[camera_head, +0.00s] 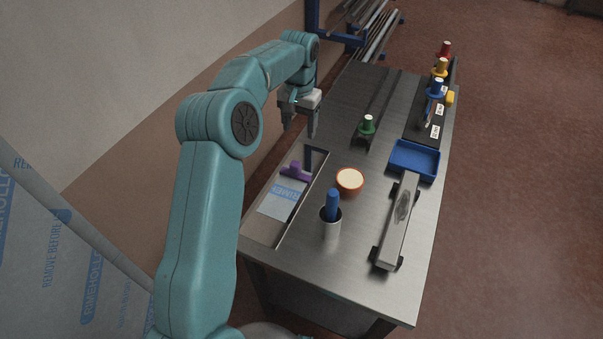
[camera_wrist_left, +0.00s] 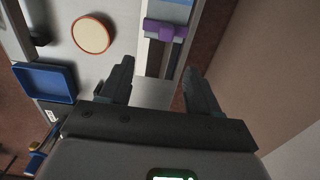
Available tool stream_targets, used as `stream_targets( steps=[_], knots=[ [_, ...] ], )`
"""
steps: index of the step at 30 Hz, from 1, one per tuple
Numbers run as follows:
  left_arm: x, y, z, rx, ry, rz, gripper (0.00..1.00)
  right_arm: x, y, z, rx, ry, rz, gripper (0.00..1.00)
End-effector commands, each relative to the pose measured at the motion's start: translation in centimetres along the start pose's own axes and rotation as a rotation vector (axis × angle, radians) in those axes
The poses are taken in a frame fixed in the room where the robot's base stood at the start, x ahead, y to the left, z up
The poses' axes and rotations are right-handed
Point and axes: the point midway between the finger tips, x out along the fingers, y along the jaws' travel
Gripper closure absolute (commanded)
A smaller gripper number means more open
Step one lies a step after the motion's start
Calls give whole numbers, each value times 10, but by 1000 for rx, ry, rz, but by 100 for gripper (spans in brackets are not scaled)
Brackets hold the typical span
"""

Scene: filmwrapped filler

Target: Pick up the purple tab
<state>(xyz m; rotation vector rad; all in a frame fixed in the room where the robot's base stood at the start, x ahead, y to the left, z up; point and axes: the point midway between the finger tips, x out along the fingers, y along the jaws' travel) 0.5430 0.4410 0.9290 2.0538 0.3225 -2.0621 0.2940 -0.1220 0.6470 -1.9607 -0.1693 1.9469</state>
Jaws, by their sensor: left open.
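The purple tab (camera_head: 295,170) lies in a shallow recess at the left side of the metal table, at the upper end of a pale film sheet printed with blue lettering (camera_head: 279,200). In the left wrist view the purple tab (camera_wrist_left: 165,29) shows at the top, beyond the fingertips. My left gripper (camera_head: 301,135) is above the table's left edge, above and beyond the tab in the head view. Its two fingers (camera_wrist_left: 160,75) are spread apart with nothing between them. My right gripper is not in view.
A wall rises on the left.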

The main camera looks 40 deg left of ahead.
Motion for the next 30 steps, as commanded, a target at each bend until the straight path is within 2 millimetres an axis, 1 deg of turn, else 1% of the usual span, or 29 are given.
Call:
stream_targets(
  steps=[6,9,12,19,24,26,30],
  knots=[
    [51,-2,6,-1,-5,0,38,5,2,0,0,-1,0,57],
    [73,-2,7,0,-4,0,38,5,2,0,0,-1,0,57],
    [89,-2,7,0,-4,0,38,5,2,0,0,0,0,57],
    [108,-2,5,-1,-2,0,38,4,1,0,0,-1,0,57],
    [135,-7,3,-1,-5,0,38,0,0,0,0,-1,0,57],
    [144,-6,3,0,-4,0,38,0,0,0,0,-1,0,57],
    [154,-6,1,0,-1,0,38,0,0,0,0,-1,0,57]
  ],
)
